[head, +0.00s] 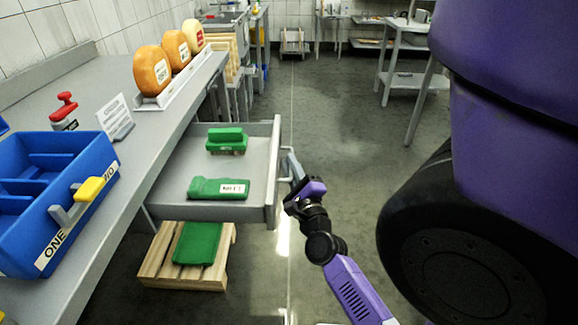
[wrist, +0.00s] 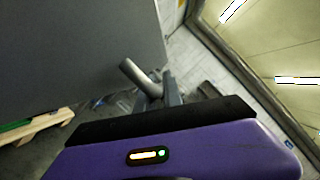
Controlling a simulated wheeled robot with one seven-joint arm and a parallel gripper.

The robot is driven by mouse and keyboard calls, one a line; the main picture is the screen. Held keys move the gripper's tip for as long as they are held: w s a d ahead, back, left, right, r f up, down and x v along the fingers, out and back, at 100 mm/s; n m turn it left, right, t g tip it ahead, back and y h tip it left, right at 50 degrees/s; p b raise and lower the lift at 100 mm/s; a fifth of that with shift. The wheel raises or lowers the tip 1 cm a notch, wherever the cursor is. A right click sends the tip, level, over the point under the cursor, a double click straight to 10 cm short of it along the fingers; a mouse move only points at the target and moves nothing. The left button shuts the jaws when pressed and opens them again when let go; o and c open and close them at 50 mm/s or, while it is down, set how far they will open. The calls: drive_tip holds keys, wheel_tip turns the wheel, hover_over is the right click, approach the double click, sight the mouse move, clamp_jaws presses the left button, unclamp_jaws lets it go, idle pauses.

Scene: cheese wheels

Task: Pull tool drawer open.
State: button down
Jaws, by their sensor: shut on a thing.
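The tool drawer (head: 207,210) is a grey drawer under the left workbench, and it stands pulled out over the floor. Inside it lie a green brush-like block (head: 227,140) and a flat green item with a white label (head: 216,189). My gripper (head: 292,166) is at the drawer's front, shut on the drawer handle (head: 284,178). In the wrist view, the handle (wrist: 140,78) shows as a grey bar by the fingers, beside the drawer's grey front panel (wrist: 75,55). The exact finger contact is small and partly hidden.
The workbench (head: 82,85) holds a blue compartment box (head: 92,205), a red-handled tool (head: 65,108) and cheese wheels (head: 152,72) on a rack. A wooden pallet (head: 155,270) with a green item is below the drawer.

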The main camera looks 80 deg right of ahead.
drive_tip(key=c, duration=1.8)
unclamp_jaws()
drive_tip(key=shift+o, duration=0.2)
drive_tip(key=v, duration=0.8)
drive_tip(key=shift+b, duration=0.45)
drive_tip(key=shift+w+f, duration=0.1)
